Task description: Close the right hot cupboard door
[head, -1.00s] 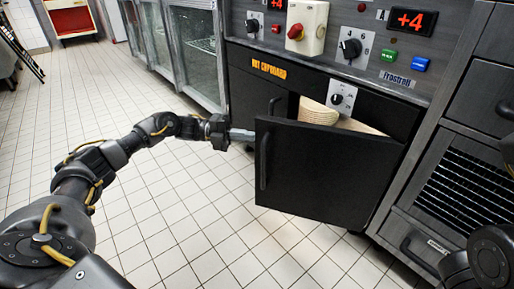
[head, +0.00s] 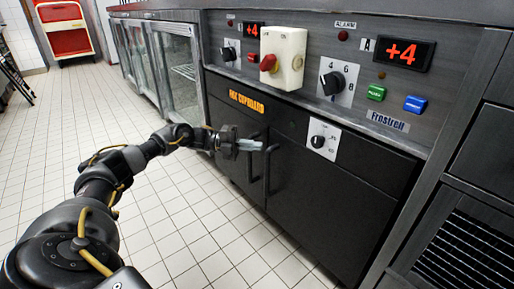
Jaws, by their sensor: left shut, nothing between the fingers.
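The right hot cupboard door (head: 318,200) is a black panel with a vertical handle at its left edge. It now sits about flush with the cupboard front, and the inside is hidden. The left hot cupboard door (head: 228,130) is beside it, also flush, with its handle next to the other one. My left gripper (head: 265,146) is shut and empty, in front of the two handles near their top ends. I cannot tell whether it touches the door. My right gripper is not in view.
Above the doors is a control panel with a white switch box (head: 284,58), dials and red displays (head: 403,53). Glass-fronted cabinets (head: 176,65) stand to the left. A vented unit (head: 455,255) is at the right. The tiled floor (head: 60,150) at left is clear.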

